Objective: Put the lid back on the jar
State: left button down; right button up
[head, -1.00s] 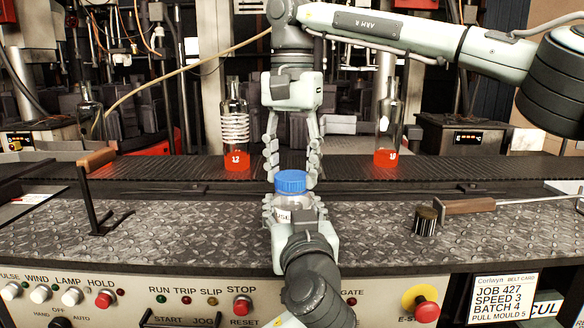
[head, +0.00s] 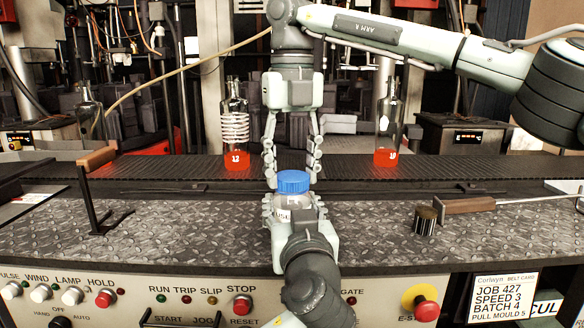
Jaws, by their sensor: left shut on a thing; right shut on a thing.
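The clear jar (head: 291,208) with a pale label stands upright above the metal bench in front of the belt. My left gripper (head: 294,214) comes from the front edge and is shut around the jar's body. The blue ribbed lid (head: 293,182) is at the jar's mouth. My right gripper (head: 293,174) points down from above and is shut on the lid, with a finger on each side. I cannot tell whether the lid is fully seated, as the rim is partly hidden by fingers.
A wooden-handled lever (head: 96,158) is at left. The bench (head: 190,225) between is clear.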

jog(key=m, duration=0.3)
jog(key=o, duration=1.3)
jog(key=shift+r, duration=2.25)
jog(key=shift+c, duration=0.3)
